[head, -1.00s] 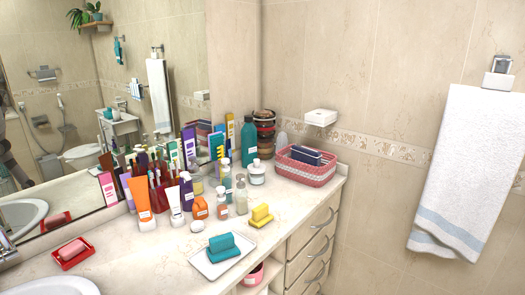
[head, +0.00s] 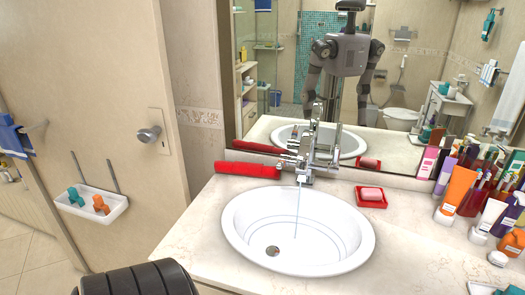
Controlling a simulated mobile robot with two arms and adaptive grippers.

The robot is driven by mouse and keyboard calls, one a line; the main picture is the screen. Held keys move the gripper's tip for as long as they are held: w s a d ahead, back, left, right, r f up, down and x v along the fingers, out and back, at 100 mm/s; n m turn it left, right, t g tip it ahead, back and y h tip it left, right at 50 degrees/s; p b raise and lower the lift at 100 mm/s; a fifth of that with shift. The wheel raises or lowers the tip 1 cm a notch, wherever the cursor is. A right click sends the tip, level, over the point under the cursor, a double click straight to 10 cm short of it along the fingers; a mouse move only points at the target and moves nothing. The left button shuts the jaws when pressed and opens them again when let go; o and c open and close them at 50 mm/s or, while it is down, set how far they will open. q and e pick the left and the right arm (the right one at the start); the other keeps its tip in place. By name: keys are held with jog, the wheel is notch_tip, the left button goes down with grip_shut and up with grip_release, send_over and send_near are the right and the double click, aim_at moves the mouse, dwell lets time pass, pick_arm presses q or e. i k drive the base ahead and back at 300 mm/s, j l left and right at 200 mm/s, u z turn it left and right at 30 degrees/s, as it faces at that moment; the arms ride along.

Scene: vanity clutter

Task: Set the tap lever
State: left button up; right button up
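The chrome tap (head: 304,170) stands at the back rim of the white oval basin (head: 238,238). Its small lever parts overlap with their mirror reflection, so I cannot tell the lever's exact angle. A thin stream of water (head: 297,210) falls from the spout into the basin, near the drain (head: 272,251). Neither of my grippers shows directly in the head view. A dark ribbed part at the bottom left looks like part of my arm.
A red block-like item (head: 248,169) lies left of the tap. A red soap dish (head: 371,203) with pink soap sits to its right. Tubes and bottles (head: 460,195) crowd the counter's right side. The mirror (head: 420,160) stands behind. A door with a knob (head: 149,135) is at left.

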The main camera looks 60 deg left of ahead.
aim_at(334, 165)
jog(key=u, duration=1.25)
jog(key=i+l+z, duration=0.2)
jog(key=l, duration=0.2)
jog(key=l+z, duration=0.25)
jog(key=l, duration=0.2)
jog(key=i, duration=0.05)
